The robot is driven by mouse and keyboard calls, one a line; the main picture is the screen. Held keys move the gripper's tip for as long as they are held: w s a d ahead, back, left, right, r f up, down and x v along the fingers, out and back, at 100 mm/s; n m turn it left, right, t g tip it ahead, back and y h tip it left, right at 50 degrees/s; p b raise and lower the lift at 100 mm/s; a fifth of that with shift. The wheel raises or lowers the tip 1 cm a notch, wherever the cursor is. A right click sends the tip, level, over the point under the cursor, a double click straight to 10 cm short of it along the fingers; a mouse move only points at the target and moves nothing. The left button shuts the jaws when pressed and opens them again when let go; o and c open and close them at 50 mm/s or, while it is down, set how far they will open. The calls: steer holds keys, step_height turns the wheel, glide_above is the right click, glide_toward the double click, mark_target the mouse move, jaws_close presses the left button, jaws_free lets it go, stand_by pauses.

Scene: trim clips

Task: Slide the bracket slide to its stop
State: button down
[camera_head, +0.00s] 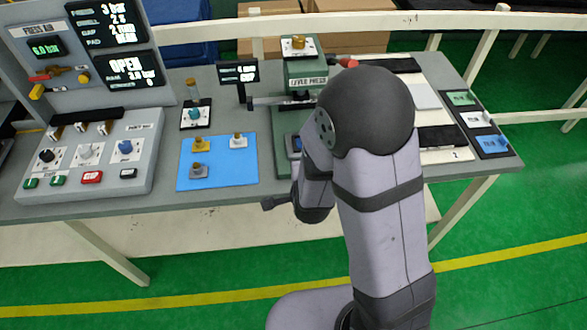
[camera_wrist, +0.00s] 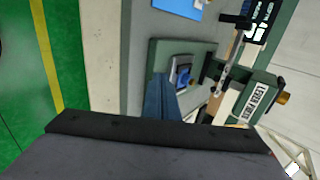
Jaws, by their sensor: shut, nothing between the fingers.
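The green lever press (camera_head: 305,72) stands at the table's back middle; its labelled head also shows in the wrist view (camera_wrist: 257,98). A small metal fixture with a blue face (camera_wrist: 181,73) sits on the green press base (camera_wrist: 155,52), and I take it for the bracket slide. In the head view my arm covers most of this area. My gripper (camera_wrist: 160,80) shows in the wrist view as narrow blue-grey fingers, shut and empty, their tips close beside the fixture. I cannot tell whether they touch it.
A thin bar (camera_head: 275,101) juts left from the press near a small display (camera_head: 238,73). A blue mat (camera_head: 215,174) with several small parts lies left of the press. A control panel (camera_head: 90,155) stands farther left. Labelled colour pads (camera_head: 478,123) lie at the right.

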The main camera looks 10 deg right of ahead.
steer(key=shift+f+b, duration=0.35)
steer(key=shift+b, duration=0.15)
steer(key=b+x, duration=0.6)
steer(key=x, duration=0.2)
steer(key=shift+r+b, duration=0.1)
steer(key=shift+b, duration=0.3)
steer(key=shift+w+r+p, duration=0.4)
steer(key=shift+w+p, duration=0.1)
steer(key=shift+w, duration=0.05)
steer(key=shift+w+p, duration=0.3)
steer(key=shift+w, duration=0.95)
steer(key=shift+f, duration=0.1)
